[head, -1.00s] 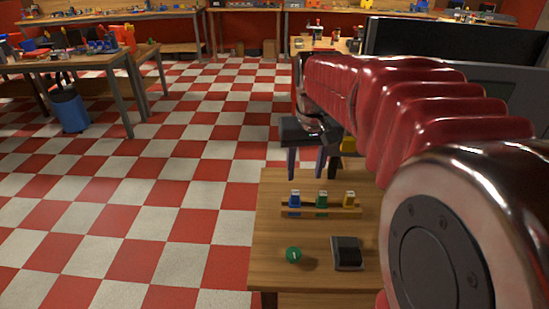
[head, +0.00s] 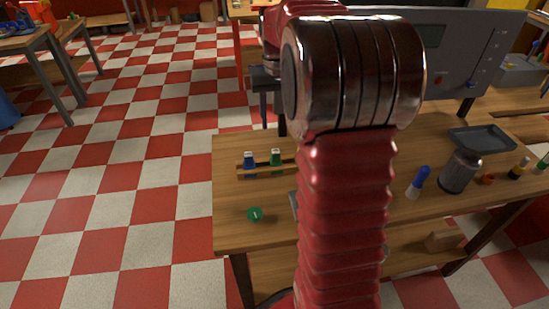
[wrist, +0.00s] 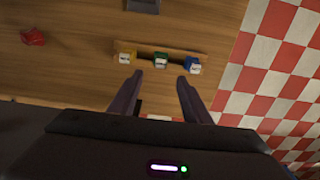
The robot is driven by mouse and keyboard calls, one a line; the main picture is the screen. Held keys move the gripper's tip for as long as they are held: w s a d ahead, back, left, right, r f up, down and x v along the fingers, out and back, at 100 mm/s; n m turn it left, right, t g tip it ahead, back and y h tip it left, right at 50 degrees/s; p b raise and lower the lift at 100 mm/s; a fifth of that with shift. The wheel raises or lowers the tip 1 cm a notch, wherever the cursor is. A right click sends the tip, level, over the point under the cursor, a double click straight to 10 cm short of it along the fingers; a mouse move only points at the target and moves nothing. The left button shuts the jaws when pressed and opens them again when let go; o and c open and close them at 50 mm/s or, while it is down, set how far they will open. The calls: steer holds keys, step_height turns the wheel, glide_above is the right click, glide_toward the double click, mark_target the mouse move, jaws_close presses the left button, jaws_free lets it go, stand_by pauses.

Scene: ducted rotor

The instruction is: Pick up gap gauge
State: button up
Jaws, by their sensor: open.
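A wooden rack (head: 254,174) on the workbench holds a blue piece (head: 249,160) and a green piece (head: 275,157) in the head view. The wrist view shows the rack (wrist: 195,51) with a yellow piece (wrist: 126,57), a green piece (wrist: 161,60) and a blue piece (wrist: 193,65), each with a pale end. I cannot tell for sure which thing is the gap gauge. My gripper (wrist: 160,76) is open and empty. Its fingertips point towards the rack, with the green piece between them in the picture, apart from it. My arm hides the yellow piece in the head view.
A round green item (head: 255,214) lies on the bench (head: 228,190) near its left edge. A grey box (wrist: 143,5) and a red item (wrist: 33,37) show in the wrist view. A jar (head: 459,171) and a blue-topped item (head: 418,182) stand right of my arm.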

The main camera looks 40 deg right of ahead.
glide_above(275, 150)
steer(key=f, duration=0.7)
steer(key=shift+s+f, duration=0.25)
steer(key=shift+f, duration=0.5)
steer(key=shift+f, duration=0.1)
steer(key=shift+w+f, duration=0.2)
steer(key=shift+f, duration=2.35)
steer(key=shift+c, duration=0.2)
jaws_close()
